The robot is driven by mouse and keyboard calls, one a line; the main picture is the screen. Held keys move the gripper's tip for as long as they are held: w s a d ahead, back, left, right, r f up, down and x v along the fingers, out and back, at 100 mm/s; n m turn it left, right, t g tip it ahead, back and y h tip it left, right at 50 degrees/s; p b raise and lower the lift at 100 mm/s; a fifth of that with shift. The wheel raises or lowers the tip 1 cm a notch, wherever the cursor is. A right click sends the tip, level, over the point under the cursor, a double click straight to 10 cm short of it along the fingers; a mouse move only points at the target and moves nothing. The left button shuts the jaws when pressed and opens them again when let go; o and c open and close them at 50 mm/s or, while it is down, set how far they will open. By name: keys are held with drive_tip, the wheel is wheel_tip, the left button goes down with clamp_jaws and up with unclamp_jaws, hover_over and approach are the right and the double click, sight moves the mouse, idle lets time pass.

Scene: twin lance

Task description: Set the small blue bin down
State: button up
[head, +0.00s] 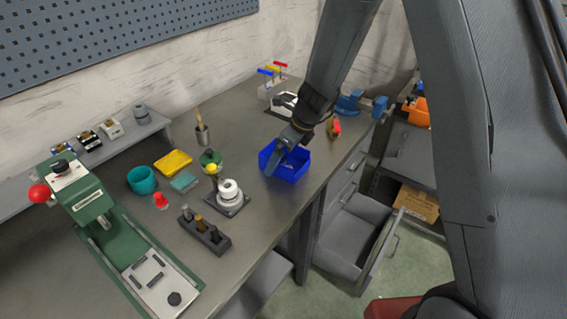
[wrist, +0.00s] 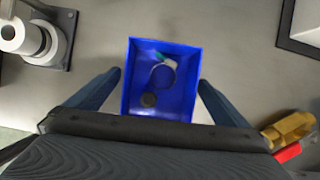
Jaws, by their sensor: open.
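The small blue bin (head: 289,163) stands upright on the grey workbench near its right front edge. In the wrist view the bin (wrist: 137,75) shows from above, with a few small items inside, among them a ring, a dark round piece and a teal-and-white piece. My gripper (head: 285,150) is over the bin in the head view. In the wrist view my gripper (wrist: 160,80) is open, with one finger on each side of the bin. The bin's underside is hidden.
A white spool on a dark base (head: 230,195) stands left of the bin. A yellow-and-red handled tool (head: 334,127) lies to the right, near a blue vise (head: 350,102). An open drawer (head: 352,238) juts out below the bench edge. Bare bench (head: 270,205) lies in front of the bin.

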drive_tip(key=c, duration=1.3)
